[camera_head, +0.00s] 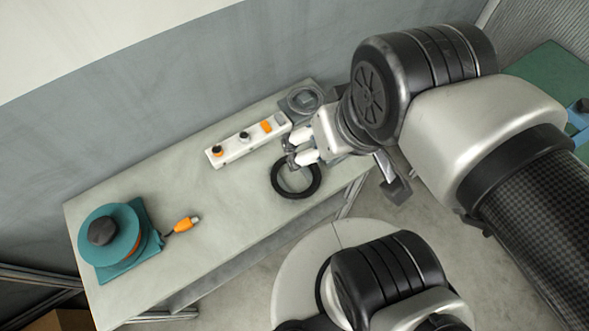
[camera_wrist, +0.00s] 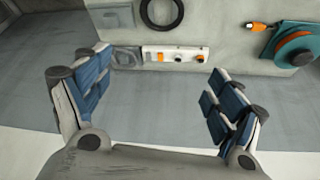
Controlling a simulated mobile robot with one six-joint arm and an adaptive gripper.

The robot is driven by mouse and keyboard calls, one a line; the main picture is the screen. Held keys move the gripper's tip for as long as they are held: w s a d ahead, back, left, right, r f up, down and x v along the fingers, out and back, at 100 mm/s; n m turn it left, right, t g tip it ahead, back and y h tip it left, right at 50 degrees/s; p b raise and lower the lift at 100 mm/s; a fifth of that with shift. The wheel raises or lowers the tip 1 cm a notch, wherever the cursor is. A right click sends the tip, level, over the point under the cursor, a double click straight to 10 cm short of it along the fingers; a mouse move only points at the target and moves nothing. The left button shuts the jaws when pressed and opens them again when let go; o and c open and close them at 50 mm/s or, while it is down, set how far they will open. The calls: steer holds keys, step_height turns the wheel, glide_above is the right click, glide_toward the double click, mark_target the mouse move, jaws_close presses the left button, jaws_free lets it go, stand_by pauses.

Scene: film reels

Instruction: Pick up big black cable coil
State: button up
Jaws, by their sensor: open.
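The big black cable coil (camera_head: 275,181) is a thick black ring lying flat on the grey table, near its front edge towards the right end. In the wrist view the coil (camera_wrist: 162,29) shows at the top edge, partly cut off, and not between the fingers. My gripper (camera_head: 294,151) is open, with its fingers overlapping the coil's far rim in the head view; I cannot tell its height above it. In the wrist view my gripper (camera_wrist: 155,88) has its blue-padded fingers wide apart with nothing between them.
A white power strip (camera_head: 240,144) with orange parts lies behind the coil. A grey square item (camera_head: 301,98) is at the table's back right corner. A teal cable reel (camera_head: 112,234) with an orange plug (camera_head: 184,226) sits at the left end. The table's middle (camera_head: 215,190) is clear. A wall stands behind.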

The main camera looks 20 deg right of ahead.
mark_target(276, 187)
steer(key=shift+c, duration=0.5)
